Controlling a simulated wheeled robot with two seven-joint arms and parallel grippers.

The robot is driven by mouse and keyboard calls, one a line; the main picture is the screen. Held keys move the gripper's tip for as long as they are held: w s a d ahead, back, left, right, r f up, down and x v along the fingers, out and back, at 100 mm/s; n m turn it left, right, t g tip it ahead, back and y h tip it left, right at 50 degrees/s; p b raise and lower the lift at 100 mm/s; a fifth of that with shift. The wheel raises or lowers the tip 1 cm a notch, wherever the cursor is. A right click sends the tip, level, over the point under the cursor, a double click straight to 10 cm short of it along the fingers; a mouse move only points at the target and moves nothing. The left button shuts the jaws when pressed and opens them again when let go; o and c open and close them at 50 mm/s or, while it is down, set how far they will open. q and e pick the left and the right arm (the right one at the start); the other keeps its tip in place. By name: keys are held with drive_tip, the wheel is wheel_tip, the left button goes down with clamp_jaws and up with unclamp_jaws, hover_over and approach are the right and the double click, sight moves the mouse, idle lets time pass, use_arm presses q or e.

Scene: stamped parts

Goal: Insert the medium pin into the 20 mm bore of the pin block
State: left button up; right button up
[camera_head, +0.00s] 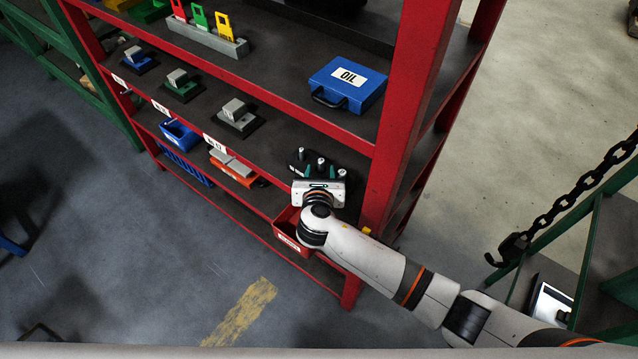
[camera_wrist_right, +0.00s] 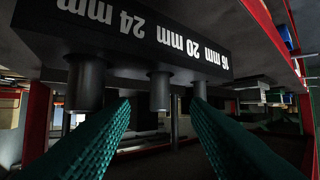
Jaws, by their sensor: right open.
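A dark block (camera_head: 350,160) stands on the red rack's shelf, holding three upright grey pins. In the right wrist view, which shows it upside down, the block (camera_wrist_right: 150,40) carries white labels 24 mm, 20 mm and 16 mm. The middle pin (camera_wrist_right: 159,90) is by the 20 mm label, between a thicker pin (camera_wrist_right: 85,85) and a thinner one (camera_wrist_right: 200,91). My right gripper (camera_head: 318,172) reaches in from the front. Its green fingers (camera_wrist_right: 160,106) are open, one on each side of the middle pin, apparently without gripping it. No separate empty bore is clearly visible. My left gripper is out of view.
The red rack's post (camera_head: 400,110) stands close right of my right gripper. A blue OIL case (camera_head: 347,85) sits on the shelf above. Grey parts on dark pads (camera_head: 238,118) lie to the left, and bins (camera_head: 180,133) hang below. A chain hook (camera_head: 512,247) is at the right.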

drive_tip(key=v, duration=0.8)
drive_tip(key=shift+s, duration=0.15)
